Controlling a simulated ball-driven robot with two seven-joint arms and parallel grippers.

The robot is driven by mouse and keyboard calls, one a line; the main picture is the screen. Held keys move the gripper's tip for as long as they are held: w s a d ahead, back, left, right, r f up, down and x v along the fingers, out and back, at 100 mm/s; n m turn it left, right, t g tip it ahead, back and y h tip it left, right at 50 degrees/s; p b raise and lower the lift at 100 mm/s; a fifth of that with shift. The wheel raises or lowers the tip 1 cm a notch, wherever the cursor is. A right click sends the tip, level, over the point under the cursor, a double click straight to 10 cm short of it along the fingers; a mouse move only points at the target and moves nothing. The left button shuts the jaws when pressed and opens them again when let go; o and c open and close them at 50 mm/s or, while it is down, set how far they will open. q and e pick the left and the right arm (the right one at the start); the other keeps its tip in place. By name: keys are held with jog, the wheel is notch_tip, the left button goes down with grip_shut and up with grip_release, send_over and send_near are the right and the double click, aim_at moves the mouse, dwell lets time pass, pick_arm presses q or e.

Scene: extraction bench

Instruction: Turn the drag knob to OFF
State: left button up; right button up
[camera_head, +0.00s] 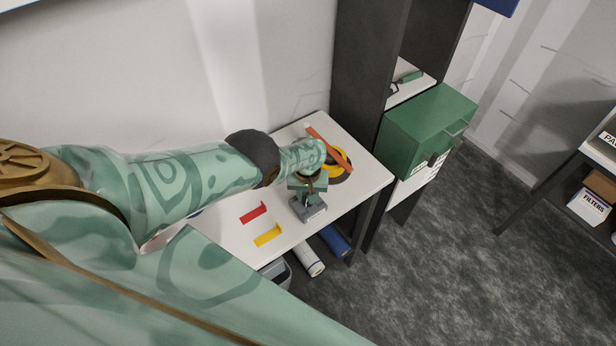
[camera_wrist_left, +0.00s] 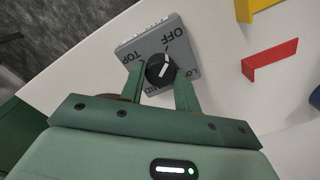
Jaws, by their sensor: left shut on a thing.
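The drag knob (camera_wrist_left: 158,72) is a round black knob with a white pointer line. The box also shows in the head view (camera_head: 312,212), at the table's front edge. My left gripper (camera_wrist_left: 163,78) has its green fingers on either side of the knob, shut on it. It comes down from above in the head view (camera_head: 308,196). My right gripper is not in view.
A red piece (camera_head: 253,213) and a yellow piece (camera_head: 267,236) lie left of the box on the white table (camera_head: 357,178). Behind my gripper are an orange bar (camera_head: 329,150) and a yellow-and-black ring (camera_head: 341,172). A green cabinet (camera_head: 420,122) stands to the right.

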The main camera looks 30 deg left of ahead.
pick_arm(q)
jog(key=shift+n, duration=0.6)
jog(key=o, duration=1)
